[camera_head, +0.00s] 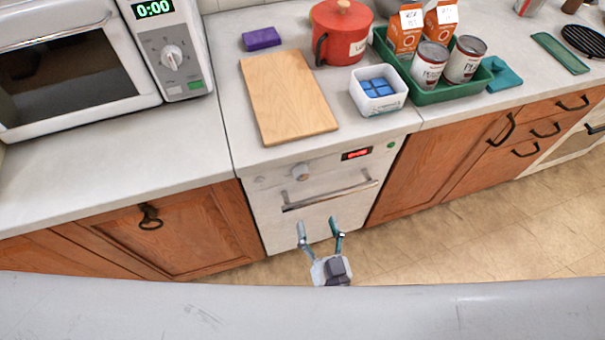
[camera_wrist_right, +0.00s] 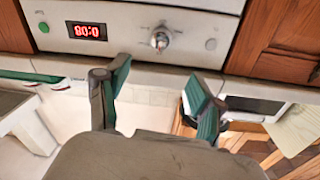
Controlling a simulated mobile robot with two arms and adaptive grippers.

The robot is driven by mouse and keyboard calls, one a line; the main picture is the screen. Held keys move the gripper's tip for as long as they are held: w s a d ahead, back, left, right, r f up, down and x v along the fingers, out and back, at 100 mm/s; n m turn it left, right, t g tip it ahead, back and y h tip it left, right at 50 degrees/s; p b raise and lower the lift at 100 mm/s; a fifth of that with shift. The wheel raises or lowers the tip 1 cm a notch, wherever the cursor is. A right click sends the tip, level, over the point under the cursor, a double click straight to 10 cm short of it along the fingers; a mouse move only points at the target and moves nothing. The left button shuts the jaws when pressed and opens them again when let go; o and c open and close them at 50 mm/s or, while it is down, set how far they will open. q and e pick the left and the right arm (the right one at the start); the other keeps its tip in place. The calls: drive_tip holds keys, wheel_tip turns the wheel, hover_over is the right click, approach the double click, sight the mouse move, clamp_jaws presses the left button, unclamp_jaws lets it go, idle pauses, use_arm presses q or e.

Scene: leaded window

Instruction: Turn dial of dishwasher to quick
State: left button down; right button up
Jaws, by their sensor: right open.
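The white dishwasher (camera_head: 272,218) stands under the counter, between wooden cabinets. Its round silver dial (camera_head: 301,172) is on the upper front panel, left of a small red-lit display (camera_head: 356,153). In the right wrist view the picture is turned over: the dial (camera_wrist_right: 160,38) is near the top middle, right of the display (camera_wrist_right: 86,32). The dial's marks are too small to read. My right gripper (camera_head: 318,224) is open and empty, in front of the dishwasher and below its handle in the head view. Its fingers (camera_wrist_right: 159,82) are apart from the dial. My left gripper is not in view.
A long bar handle (camera_head: 331,196) crosses the dishwasher front below the dial. A green button (camera_head: 390,145) sits right of the display. A cutting board (camera_head: 287,95), a white container (camera_head: 394,101) and a green tray (camera_head: 440,97) stand on the counter above. A microwave (camera_head: 178,55) is at left.

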approach(303, 177)
drive_tip(key=w, duration=0.3)
drive_tip(key=x, duration=0.2)
drive_tip(key=a+p+x, duration=0.1)
drive_tip(key=x, duration=0.2)
drive_tip(key=shift+w, duration=0.1)
drive_tip(key=shift+w+a, duration=0.15)
drive_tip(key=shift+w, duration=0.35)
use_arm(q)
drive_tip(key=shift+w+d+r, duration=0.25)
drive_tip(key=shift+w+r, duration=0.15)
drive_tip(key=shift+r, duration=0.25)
use_arm(e)
drive_tip(key=c, duration=1.1)
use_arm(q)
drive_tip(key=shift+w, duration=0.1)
use_arm(e)
drive_tip(key=shift+c, duration=0.2)
